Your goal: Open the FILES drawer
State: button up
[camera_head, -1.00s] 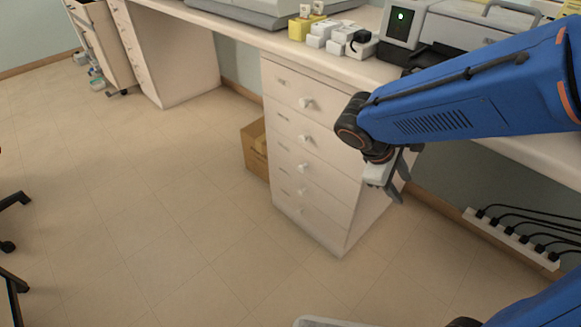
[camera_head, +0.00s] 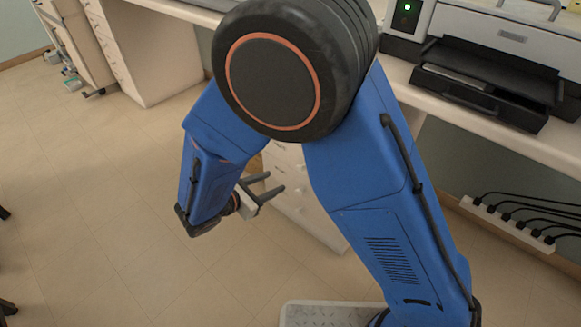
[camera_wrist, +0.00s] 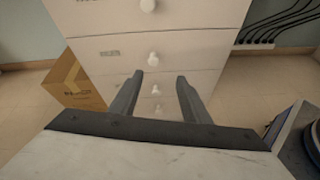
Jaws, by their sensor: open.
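A white drawer cabinet (camera_head: 290,155) under the bench is mostly hidden behind my arm in the head view. In the wrist view its front (camera_wrist: 200,50) shows several stacked drawers, each with a pale round knob. The drawers in view look shut. Their labels (camera_wrist: 109,53) are too small to read, so I cannot tell which is FILES. My gripper (camera_head: 276,181) is open and empty, in front of the lower drawers, with its fingers pointing at the cabinet. In the wrist view the fingertips (camera_wrist: 160,77) sit just below one knob (camera_wrist: 153,59), with a lower knob (camera_wrist: 156,90) showing between the fingers.
A cardboard box (camera_wrist: 76,84) stands on the floor left of the cabinet. A printer (camera_head: 495,60) sits on the bench (camera_head: 480,130) above. A power strip with several cables (camera_head: 505,225) runs along the wall at right.

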aim_at(299, 169)
jog(key=shift+n, duration=0.4)
jog(key=x, duration=0.5)
jog(key=a+x, duration=0.1)
jog(key=x, duration=0.5)
jog(key=w+x, duration=0.1)
jog(key=x, duration=0.4)
jog(key=shift+w+a+f, duration=0.15)
jog(key=shift+f, duration=0.35)
grip_shut()
